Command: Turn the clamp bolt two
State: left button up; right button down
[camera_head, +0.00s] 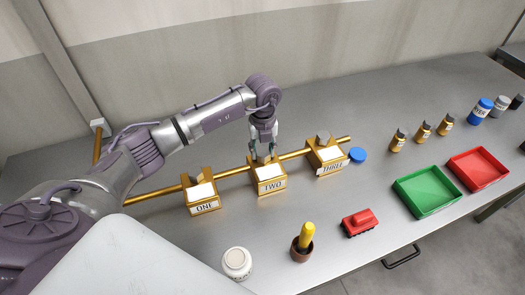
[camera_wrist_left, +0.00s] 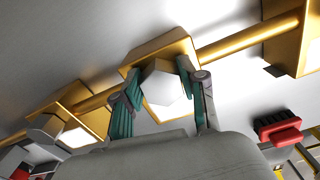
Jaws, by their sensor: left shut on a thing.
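Three gold clamps sit along a gold rail (camera_head: 155,193), labelled ONE (camera_head: 203,206), TWO (camera_head: 270,188) and THREE (camera_head: 332,169). My left gripper (camera_head: 263,153) reaches down from above at the back of clamp TWO. In the left wrist view, its two green-lined fingers (camera_wrist_left: 156,84) stand on either side of a pale hexagonal bolt head (camera_wrist_left: 163,88) and are shut on it. The gold body of the clamp (camera_wrist_left: 165,52) shows behind the bolt. The head view mostly hides this bolt behind the fingers. My right gripper is not in view.
A blue disc (camera_head: 357,155) lies beside clamp THREE. A green tray (camera_head: 427,208) and a red tray (camera_head: 460,180) stand at the right, with several bottles behind.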

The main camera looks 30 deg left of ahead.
pick_arm(q)
jog(key=shift+w+f+m+b, duration=0.1)
jog(key=shift+f+m+b, duration=0.05)
jog(key=shift+m+b, duration=1)
jog(key=m+b, duration=0.2)
jog(key=m, duration=0.1)
jog(key=shift+d+m+b, duration=0.15)
jog(key=shift+m+b, duration=0.2)
jog(key=shift+b, duration=0.05)
jog(key=m+b, duration=0.2)
jog(key=m, duration=0.1)
jog(key=shift+d+b, duration=0.15)
jog(key=shift+b, duration=0.15)
jog(key=shift+m+b, duration=0.3)
jog(key=shift+m, duration=0.4)
jog(key=shift+r, duration=0.2)
jog(key=o, duration=1.1)
